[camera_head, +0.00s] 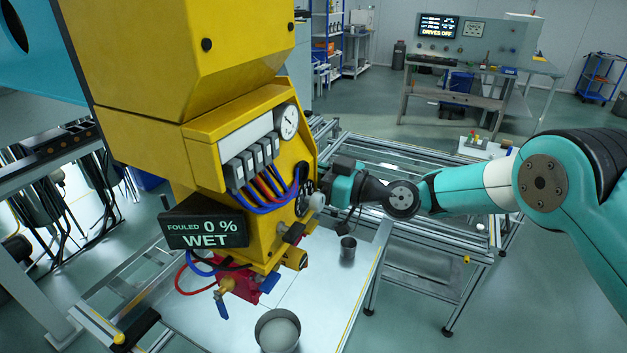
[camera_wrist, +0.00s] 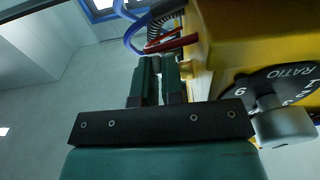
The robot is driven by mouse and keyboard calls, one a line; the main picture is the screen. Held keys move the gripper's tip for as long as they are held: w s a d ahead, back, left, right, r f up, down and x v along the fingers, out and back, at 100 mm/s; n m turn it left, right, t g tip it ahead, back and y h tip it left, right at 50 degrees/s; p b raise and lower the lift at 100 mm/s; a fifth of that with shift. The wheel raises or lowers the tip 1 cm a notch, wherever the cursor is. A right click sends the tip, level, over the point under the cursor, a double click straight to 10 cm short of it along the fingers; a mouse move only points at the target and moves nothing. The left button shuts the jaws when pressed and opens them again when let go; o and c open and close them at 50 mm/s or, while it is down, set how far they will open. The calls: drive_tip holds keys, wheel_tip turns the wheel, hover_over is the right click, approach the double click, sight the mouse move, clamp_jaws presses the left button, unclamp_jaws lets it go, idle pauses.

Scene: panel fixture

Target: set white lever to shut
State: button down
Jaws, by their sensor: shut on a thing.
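My gripper (camera_wrist: 158,70) is at the side of the yellow panel housing (camera_head: 245,155). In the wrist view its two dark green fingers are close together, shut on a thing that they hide. No white lever shows clearly in either view; what the jaws hold appears to be it, but its position cannot be read. In the head view my gripper (camera_head: 327,186) is beside the panel's right edge, its fingertips largely hidden. A pale grey knob (camera_wrist: 283,124) on a RATIO dial (camera_wrist: 268,86) sits right of the fingers, apart from them.
The display (camera_head: 204,226) reads FOULED 0 % WET. Blue-handled valves (camera_head: 222,306) and hoses hang below the panel. A large metal cup (camera_head: 277,331) and a smaller one (camera_head: 348,248) stand on the bench (camera_head: 325,290). A gauge (camera_head: 288,122) is above the coloured hoses.

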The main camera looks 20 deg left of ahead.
drive_tip(key=shift+a+f+y+b, duration=0.1)
drive_tip(key=shift+f+y+b, duration=0.3)
drive_tip(key=shift+b, duration=0.8)
drive_tip(key=shift+r, duration=0.3)
drive_tip(key=c, duration=1.2)
unclamp_jaws()
drive_tip(key=shift+c, duration=0.2)
drive_tip(key=s+d+f+b, duration=0.1)
drive_tip(key=d+f+b, duration=0.1)
drive_tip(key=d+b, duration=1.5)
drive_tip(key=b, duration=0.2)
drive_tip(key=shift+s+f+b, duration=0.2)
drive_tip(key=shift+b, duration=0.2)
drive_tip(key=shift+d, duration=0.1)
